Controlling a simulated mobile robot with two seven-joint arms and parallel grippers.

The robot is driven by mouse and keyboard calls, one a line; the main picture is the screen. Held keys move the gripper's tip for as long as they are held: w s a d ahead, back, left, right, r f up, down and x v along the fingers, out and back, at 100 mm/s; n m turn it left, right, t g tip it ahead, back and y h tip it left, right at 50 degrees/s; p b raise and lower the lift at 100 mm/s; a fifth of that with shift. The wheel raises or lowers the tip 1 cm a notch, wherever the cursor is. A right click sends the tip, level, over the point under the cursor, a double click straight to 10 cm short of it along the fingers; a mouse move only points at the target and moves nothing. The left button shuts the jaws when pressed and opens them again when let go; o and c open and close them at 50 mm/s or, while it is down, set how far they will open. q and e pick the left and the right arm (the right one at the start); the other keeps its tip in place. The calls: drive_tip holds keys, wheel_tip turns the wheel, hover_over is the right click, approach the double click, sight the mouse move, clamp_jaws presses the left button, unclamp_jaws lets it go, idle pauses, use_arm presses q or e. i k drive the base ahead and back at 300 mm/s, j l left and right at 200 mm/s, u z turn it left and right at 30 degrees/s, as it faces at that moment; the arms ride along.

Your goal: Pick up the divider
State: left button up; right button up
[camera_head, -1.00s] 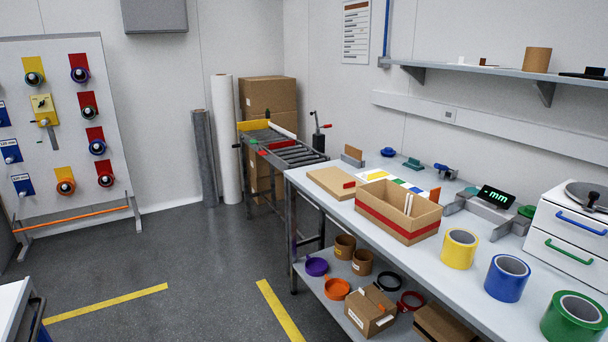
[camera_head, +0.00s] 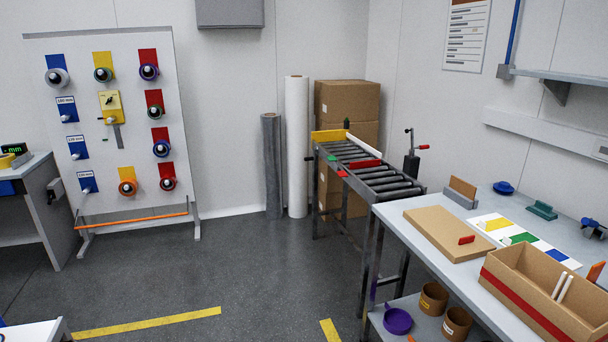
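A small upright brown panel (camera_head: 463,187) stands in a grey holder (camera_head: 458,199) at the far left end of the workbench; it may be the divider. An open cardboard box (camera_head: 519,301) with a red band stands near the bench's front edge at the lower right. Two thin white upright strips (camera_head: 562,287) show inside it; I cannot tell if they are part of a divider. Neither of my grippers is in view.
The grey workbench (camera_head: 408,211) also bears a flat brown board (camera_head: 440,231) and a colour-marked sheet (camera_head: 508,232). A roller conveyor (camera_head: 372,170) stands behind it. Open floor (camera_head: 250,262) lies left of the bench.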

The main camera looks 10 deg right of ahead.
sight(466, 189)
drive_tip(key=i+z, duration=0.15)
drive_tip(key=i, duration=0.5)
drive_tip(key=i+j+z, duration=0.15)
drive_tip(key=i, duration=0.5)
drive_tip(key=j, duration=0.1)
